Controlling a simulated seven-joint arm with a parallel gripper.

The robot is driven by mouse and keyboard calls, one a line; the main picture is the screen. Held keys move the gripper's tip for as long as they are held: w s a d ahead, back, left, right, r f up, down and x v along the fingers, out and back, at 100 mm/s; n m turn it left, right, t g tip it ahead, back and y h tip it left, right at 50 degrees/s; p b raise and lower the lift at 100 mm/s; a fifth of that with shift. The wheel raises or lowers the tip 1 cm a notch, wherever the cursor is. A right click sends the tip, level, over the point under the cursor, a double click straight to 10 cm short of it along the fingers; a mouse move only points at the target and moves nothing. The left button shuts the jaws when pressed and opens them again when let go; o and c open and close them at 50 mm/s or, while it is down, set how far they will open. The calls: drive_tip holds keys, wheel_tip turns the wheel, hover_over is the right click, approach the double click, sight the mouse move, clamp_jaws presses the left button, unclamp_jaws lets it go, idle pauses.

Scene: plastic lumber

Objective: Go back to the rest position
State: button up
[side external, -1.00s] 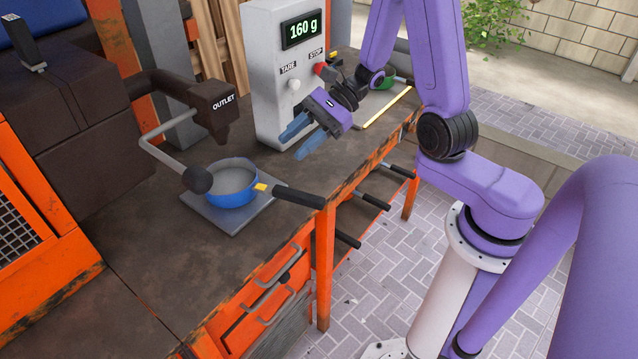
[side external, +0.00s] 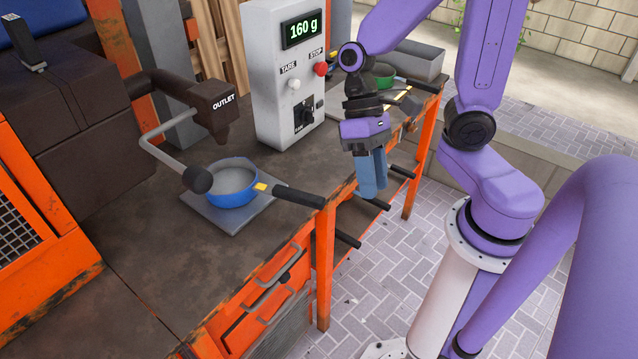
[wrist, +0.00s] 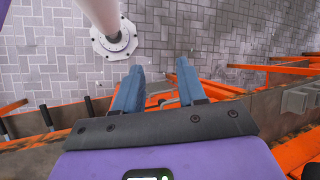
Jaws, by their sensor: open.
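My gripper (side external: 371,176) has blue fingers and points down, in front of the workbench's front edge, to the right of the control box. In the wrist view my gripper (wrist: 157,84) shows its two fingers apart with nothing between them. Below them are the bench edge and the paved floor.
The control box (side external: 262,100) reads 160 g and has a red STOP button (side external: 320,69). A blue pan (side external: 232,196) sits on a plate under the outlet (side external: 222,103), its black handle jutting past the bench edge. A green pan (side external: 384,70) is behind my wrist. Several black handles stick out below the bench.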

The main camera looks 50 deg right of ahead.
drive_tip(key=s+r+n+t+h, duration=0.1)
drive_tip(key=n, duration=0.2)
drive_tip(key=s+d+r+n+t+h, duration=0.1)
drive_tip(key=s+n+t, duration=0.1)
drive_tip(key=n, duration=0.2)
drive_tip(key=s+d+n+t+h, duration=0.1)
drive_tip(key=n+t, duration=0.1)
drive_tip(key=n, duration=0.2)
drive_tip(key=shift+s+d+r, duration=0.1)
drive_tip(key=shift+s+r, duration=0.2)
drive_tip(key=shift+r, duration=0.1)
